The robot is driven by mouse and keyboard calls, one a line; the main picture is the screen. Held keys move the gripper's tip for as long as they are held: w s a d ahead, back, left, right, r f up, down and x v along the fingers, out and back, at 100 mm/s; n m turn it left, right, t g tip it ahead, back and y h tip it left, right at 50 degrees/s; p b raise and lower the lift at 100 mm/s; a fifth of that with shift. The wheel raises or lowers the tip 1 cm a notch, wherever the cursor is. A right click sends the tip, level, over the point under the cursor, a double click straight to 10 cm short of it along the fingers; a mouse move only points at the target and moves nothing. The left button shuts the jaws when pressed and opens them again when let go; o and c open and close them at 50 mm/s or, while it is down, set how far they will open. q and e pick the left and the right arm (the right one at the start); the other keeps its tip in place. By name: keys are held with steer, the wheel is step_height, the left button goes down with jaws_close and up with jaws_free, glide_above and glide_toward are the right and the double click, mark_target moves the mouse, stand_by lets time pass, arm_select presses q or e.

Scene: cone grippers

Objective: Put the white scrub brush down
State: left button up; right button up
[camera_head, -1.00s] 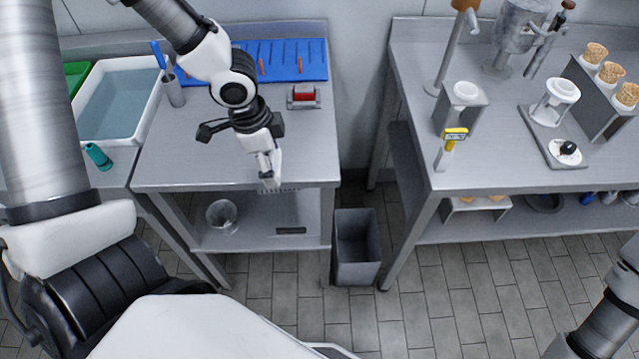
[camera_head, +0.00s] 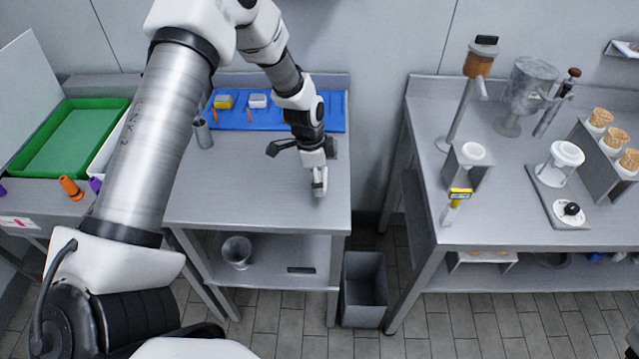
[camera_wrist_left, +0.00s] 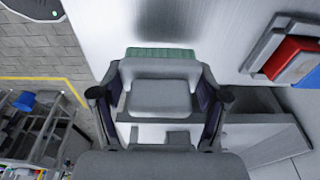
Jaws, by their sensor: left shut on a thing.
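The white scrub brush (camera_head: 319,184) is in my left gripper (camera_head: 316,158), above the right part of the left steel table (camera_head: 245,195). In the left wrist view my left gripper (camera_wrist_left: 160,100) is shut on the brush's pale body (camera_wrist_left: 160,97), with a finger on each side. A strip of green bristles (camera_wrist_left: 160,53) shows at its far edge. I cannot tell whether the bristles touch the tabletop. My right gripper is not in view.
A red block in a metal holder (camera_wrist_left: 297,56) is close by on the right in the wrist view. A blue mat (camera_head: 235,122) lies at the table's back, with a metal cup (camera_head: 203,134) left of it. The table's front middle is clear. A grey bin (camera_head: 364,290) stands between the tables.

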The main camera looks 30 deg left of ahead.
arm_select(q)
steer(key=f, duration=0.2)
steer(key=shift+s+d+f+p, duration=0.1)
steer(key=shift+s+f+p, duration=0.15)
steer(key=shift+f+p, duration=0.1)
steer(key=shift+f, duration=0.1)
steer(key=shift+f+b, duration=0.2)
steer(key=shift+b, duration=0.2)
steer(key=o, duration=1.2)
steer(key=shift+r, duration=0.1)
